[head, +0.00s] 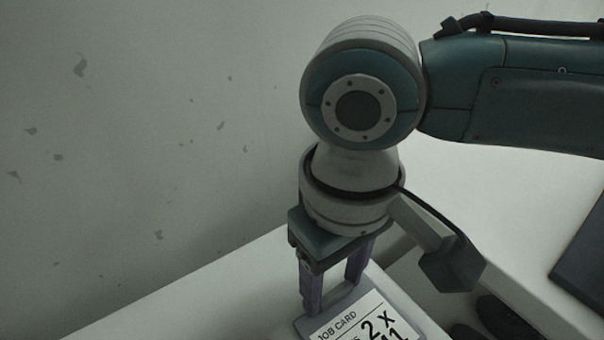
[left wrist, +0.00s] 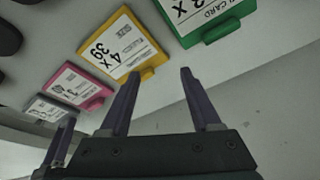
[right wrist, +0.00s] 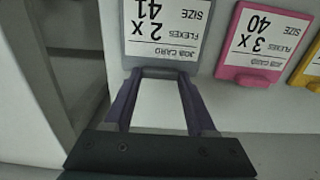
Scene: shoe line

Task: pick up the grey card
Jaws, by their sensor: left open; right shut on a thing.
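The grey card (head: 372,318) has a white label reading "JOB CARD" and "2 x 41". It lies at the bottom of the head view, partly cut off by the frame. In the right wrist view the two purple fingers (right wrist: 158,77) hold the tab of the grey card (right wrist: 158,72) from both sides. The grey card also shows small in the left wrist view (left wrist: 50,109). My left gripper (left wrist: 158,73) is open and empty, with its fingertips by the yellow and green cards.
A pink card (right wrist: 243,75) and a yellow card (right wrist: 309,76) lie beside the grey one in a row. A green card (left wrist: 207,28) lies past the yellow card. Dark shoes (head: 505,318) are partly visible at the lower right. A scuffed wall (head: 130,130) stands behind.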

